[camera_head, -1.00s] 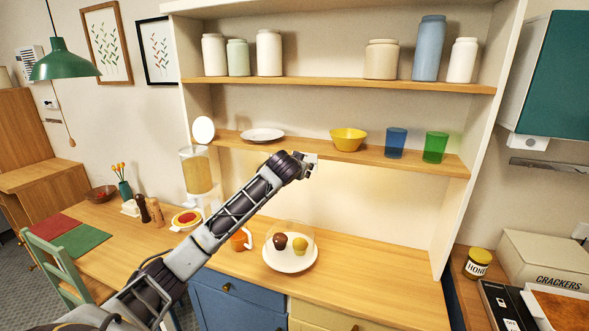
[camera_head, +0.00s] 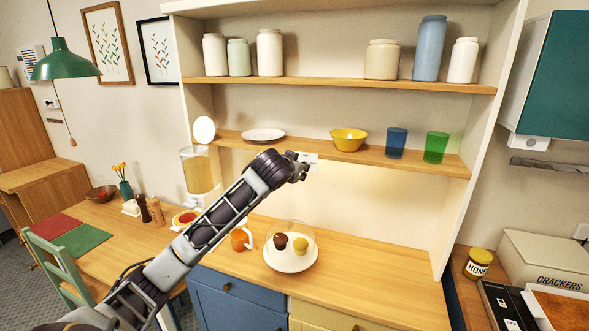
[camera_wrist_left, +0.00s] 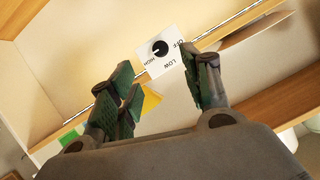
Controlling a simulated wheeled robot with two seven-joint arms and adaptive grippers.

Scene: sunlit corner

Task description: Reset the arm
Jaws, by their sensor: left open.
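My left gripper (camera_head: 299,168) is just in front of the lower shelf's edge, its arm coming up from the lower left. In the left wrist view the gripper (camera_wrist_left: 160,90) has its green-padded fingers spread with nothing between them. Beyond the fingertips is a white dial plate (camera_wrist_left: 168,66) marked OFF, LOW and HIGH, with a black knob (camera_wrist_left: 160,48). The knob's pale mark seems to point toward HIGH. In the head view the dial plate (camera_head: 312,158) shows just beyond the gripper on the shelf edge. My right gripper is not in view.
The lower shelf (camera_head: 300,149) holds a white plate (camera_head: 263,135), yellow bowl (camera_head: 348,141), blue cup (camera_head: 396,143) and green cup (camera_head: 436,147).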

